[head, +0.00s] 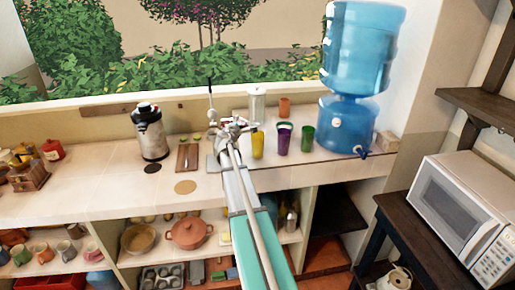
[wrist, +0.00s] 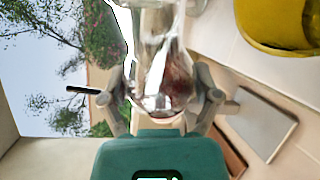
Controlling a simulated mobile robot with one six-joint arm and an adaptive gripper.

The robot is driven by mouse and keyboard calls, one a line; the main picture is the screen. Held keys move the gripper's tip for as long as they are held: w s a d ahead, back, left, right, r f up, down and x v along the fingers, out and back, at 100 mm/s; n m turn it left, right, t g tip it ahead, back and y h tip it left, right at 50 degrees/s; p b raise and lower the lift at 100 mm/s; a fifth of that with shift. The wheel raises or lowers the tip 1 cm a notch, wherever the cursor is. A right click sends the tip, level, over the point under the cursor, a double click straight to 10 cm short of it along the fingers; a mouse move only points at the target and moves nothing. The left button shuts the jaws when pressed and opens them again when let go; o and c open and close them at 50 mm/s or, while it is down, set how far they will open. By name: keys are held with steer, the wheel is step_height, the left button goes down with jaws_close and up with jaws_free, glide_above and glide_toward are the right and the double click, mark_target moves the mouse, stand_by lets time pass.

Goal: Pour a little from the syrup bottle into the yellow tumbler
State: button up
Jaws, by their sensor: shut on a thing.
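My gripper (head: 234,127) is over the counter in the head view. In the wrist view my gripper (wrist: 163,98) is shut on a clear, shiny bottle (wrist: 160,55) with dark red-brown contents, which I take for the syrup bottle. The bottle's top runs out of frame; its tilt is hard to judge, and in the head view it is hard to tell from the gripper. The yellow tumbler (head: 258,145) stands upright on the counter, just right of my gripper. It shows large at the wrist view's upper right (wrist: 270,30), cut off by the frame. No stream shows.
Purple (head: 284,140) and green (head: 307,139) tumblers stand right of the yellow one. A clear jar (head: 257,103) and an orange cup (head: 285,106) are behind. A blue water dispenser (head: 345,125) is further right.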

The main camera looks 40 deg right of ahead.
steer(key=shift+r+m+h, duration=0.3)
steer(key=shift+r+m, duration=0.35)
steer(key=shift+m, duration=0.15)
stand_by(3.6)
steer(key=shift+r+n+p, duration=0.2)
steer(key=shift+n+p, duration=0.1)
steer(key=shift+p, duration=0.25)
stand_by(0.4)
steer(key=shift+r+n+p, duration=0.25)
steer(key=shift+n+p, duration=0.45)
steer(key=shift+p, duration=0.05)
steer(key=shift+s+n+g+y+p, duration=0.15)
steer(key=shift+n+g+y+p, duration=0.15)
steer(key=shift+n+g+y, duration=0.15)
steer(key=shift+s+d+f+n+g+y+p, duration=0.15)
steer(key=shift+s+n+g+p, duration=0.3)
steer(key=shift+n, duration=0.45)
steer(key=shift+s+d+f+n+g+y+p, duration=0.1)
steer(key=shift+s+n+g+p, duration=0.3)
steer(key=shift+n, duration=0.45)
